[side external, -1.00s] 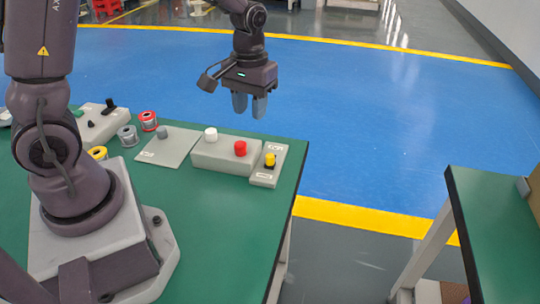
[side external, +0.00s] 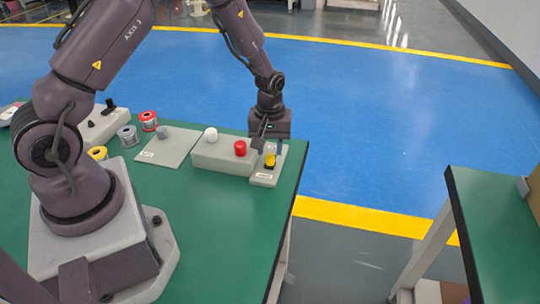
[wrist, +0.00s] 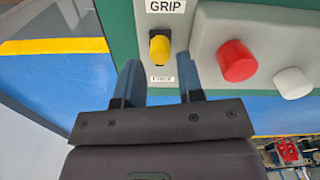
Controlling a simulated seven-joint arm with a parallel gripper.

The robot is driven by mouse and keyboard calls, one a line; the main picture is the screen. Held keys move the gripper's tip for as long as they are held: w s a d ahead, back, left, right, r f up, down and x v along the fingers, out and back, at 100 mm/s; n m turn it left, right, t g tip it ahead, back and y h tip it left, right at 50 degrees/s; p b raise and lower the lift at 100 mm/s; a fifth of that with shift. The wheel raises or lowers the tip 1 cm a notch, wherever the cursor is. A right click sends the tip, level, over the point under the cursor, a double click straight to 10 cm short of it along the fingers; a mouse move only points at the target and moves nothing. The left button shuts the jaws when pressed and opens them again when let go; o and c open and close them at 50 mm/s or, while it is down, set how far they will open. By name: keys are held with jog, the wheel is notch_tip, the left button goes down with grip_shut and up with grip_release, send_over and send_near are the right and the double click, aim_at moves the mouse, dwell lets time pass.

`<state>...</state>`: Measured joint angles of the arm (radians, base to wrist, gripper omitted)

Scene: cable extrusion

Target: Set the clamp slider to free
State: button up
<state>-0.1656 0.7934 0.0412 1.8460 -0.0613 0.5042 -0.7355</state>
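The clamp slider has a yellow knob (side external: 270,160) on a narrow grey plate (side external: 263,179) at the table's right edge. In the wrist view, the yellow knob (wrist: 159,47) stands between a label reading GRIP (wrist: 166,6) and a smaller, hard-to-read label (wrist: 162,79). My gripper (side external: 271,151) is low over the far end of this plate. In the wrist view, my gripper (wrist: 158,66) is open and empty, its blue fingers apart on either side of the knob's line. Whether the tips reach down beside the knob is unclear.
A grey box with a red button (side external: 240,148) and a white button (side external: 211,134) stands just left of the slider plate. A flat grey plate (side external: 166,153) and several spools lie further left. The green table (side external: 222,215) is clear in front.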

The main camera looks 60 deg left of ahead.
aim_at(270, 155)
jog(key=shift+f, duration=1.7)
grip_shut()
jog(key=shift+w+a, duration=1.6)
jog(key=shift+w, duration=0.05)
jog(key=shift+r, duration=0.1)
grip_release()
